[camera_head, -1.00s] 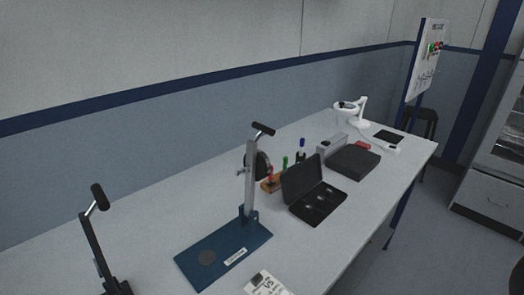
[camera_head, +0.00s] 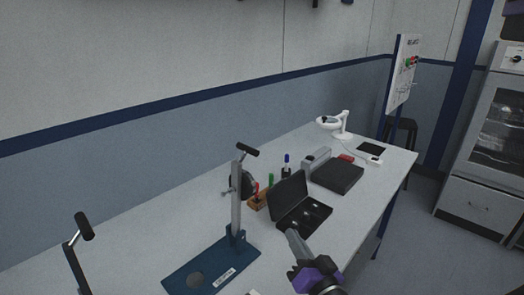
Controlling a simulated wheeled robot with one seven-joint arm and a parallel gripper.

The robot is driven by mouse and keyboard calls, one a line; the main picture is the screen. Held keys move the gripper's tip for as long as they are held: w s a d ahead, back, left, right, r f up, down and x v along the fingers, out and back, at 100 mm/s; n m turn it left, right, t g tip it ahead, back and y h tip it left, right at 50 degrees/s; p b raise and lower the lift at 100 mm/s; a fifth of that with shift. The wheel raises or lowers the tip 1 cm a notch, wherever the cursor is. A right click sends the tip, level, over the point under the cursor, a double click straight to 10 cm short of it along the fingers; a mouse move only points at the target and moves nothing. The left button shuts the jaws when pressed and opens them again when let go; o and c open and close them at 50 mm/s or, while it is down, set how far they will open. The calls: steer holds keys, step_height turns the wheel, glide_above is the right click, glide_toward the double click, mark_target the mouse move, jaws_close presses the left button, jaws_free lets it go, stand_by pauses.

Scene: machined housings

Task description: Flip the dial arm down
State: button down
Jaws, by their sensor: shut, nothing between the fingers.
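A stand with a blue base plate (camera_head: 212,262) is at the front of the bench. A grey upright arm (camera_head: 237,205) rises from its back end, standing nearly vertical with a black grip (camera_head: 247,150) on top. A dark round dial-like part (camera_head: 248,184) shows behind or beside this arm; I cannot tell whether it is attached. My gripper (camera_head: 291,234) is in the lower middle, to the right of the upright arm and apart from it in the picture. It is shut and empty, its grey fingers pointing up and left, in front of the black case.
An open black case (camera_head: 290,203) lies right of the stand. A wooden block with markers (camera_head: 259,200) is behind. A dark flat box (camera_head: 337,176) and a white lamp-like device (camera_head: 338,124) are farther back. Another black-gripped lever (camera_head: 82,227) stands at left.

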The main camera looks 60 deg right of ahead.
steer(key=d+r+m+t+y+p, duration=0.1)
steer(key=d+r+m, duration=0.4)
steer(key=d, duration=0.5)
steer(key=d+r+m+t, duration=0.1)
steer(key=d+r+m, duration=0.2)
steer(key=d+r, duration=0.55)
steer(key=w+a+n+t+y, duration=0.1)
steer(key=w+a+t+y, duration=0.2)
steer(key=a+y, duration=0.3)
steer(key=y, duration=0.5)
steer(key=shift+r, duration=0.3)
steer(key=w+a+r+p, duration=0.1)
steer(key=w+a+p, duration=0.2)
steer(key=w, duration=0.7)
steer(key=shift+w+a+r+p, duration=0.4)
steer(key=shift+p, duration=0.25)
